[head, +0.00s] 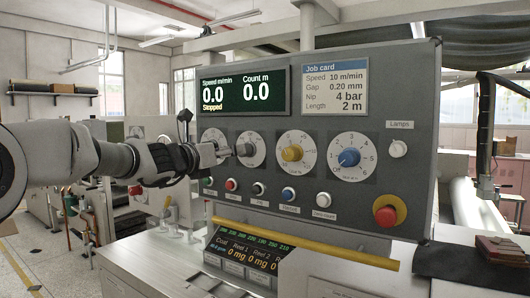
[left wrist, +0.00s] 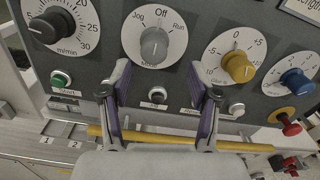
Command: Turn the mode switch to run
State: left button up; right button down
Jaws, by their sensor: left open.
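The mode switch is a grey knob (left wrist: 154,45) on a white round dial marked Jog, Off and Run; it appears to point up toward Off. In the head view the mode switch (head: 246,149) sits between the black speed knob's dial and the yellow knob's dial. My left gripper (head: 223,153) comes in from the left in front of the panel, close to the mode dial. In the left wrist view my left gripper (left wrist: 166,92) is open and empty, its fingers apart below the knob. No contact with the knob shows. My right gripper is not in view.
A yellow knob (head: 292,153) and a blue knob (head: 349,157) stand to the right. A row of push buttons lies below, including a red one (head: 231,185). A red emergency stop (head: 386,216) and a yellow bar (head: 305,244) project near the panel's lower edge. The display (head: 243,90) reads Stopped.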

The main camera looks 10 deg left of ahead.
pick_arm(q)
jog(key=p+x, duration=0.2)
jog(key=x, duration=0.1)
jog(key=p+x, duration=0.2)
jog(key=x, duration=0.2)
jog(key=shift+w+a+f, duration=0.15)
jog(key=shift+w+f, duration=0.1)
jog(key=shift+f, duration=0.1)
jog(key=shift+s+a, duration=0.15)
jog(key=shift+a, duration=0.1)
jog(key=c, duration=1.2)
